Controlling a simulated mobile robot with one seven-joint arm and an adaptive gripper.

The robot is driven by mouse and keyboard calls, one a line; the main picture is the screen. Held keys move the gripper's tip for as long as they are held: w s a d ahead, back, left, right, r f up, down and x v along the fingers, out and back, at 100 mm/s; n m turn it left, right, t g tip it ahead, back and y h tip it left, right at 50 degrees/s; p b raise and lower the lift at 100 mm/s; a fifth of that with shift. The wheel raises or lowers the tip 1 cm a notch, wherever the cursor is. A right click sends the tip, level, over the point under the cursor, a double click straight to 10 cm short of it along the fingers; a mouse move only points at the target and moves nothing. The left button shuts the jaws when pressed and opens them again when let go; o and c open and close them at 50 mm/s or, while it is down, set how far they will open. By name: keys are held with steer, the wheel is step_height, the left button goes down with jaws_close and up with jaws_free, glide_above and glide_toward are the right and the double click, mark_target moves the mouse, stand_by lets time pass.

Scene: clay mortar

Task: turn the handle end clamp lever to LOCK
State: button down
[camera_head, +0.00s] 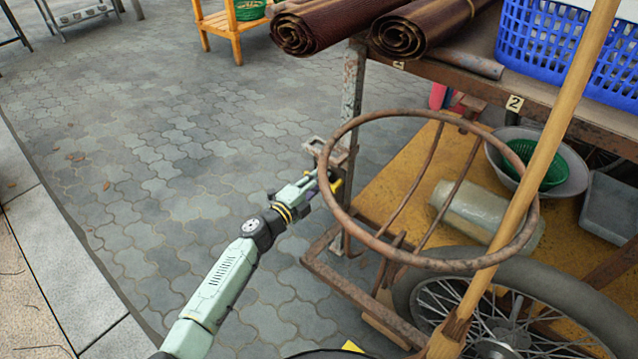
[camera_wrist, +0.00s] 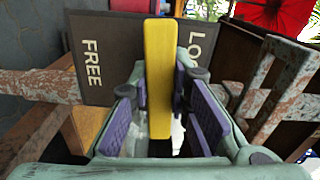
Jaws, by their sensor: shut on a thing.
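The yellow clamp lever (camera_wrist: 159,75) stands upright in the wrist view, between the words FREE on the left and LO… on the right of a dark label plate (camera_wrist: 115,45). The rest of the right word is hidden. My gripper (camera_wrist: 160,112) is around the lever, with purple-padded fingers on both sides, and is shut on it. In the head view my gripper (camera_head: 325,182) is at the left edge of the rusty ring, and a small yellow bit of the lever (camera_head: 338,185) shows beside it. The lever's pivot is hidden.
The rusty metal ring (camera_head: 352,130) stands right beside my gripper. A long wooden handle (camera_head: 540,150) slants across the right side, above a spoked wheel (camera_head: 500,310). A shelf with rolled mats (camera_head: 330,20) and a blue basket (camera_head: 560,45) is behind.

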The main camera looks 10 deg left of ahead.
steer(key=shift+r+m, duration=0.2)
steer(key=shift+m, duration=0.3)
steer(key=c, duration=1.5)
jaws_free()
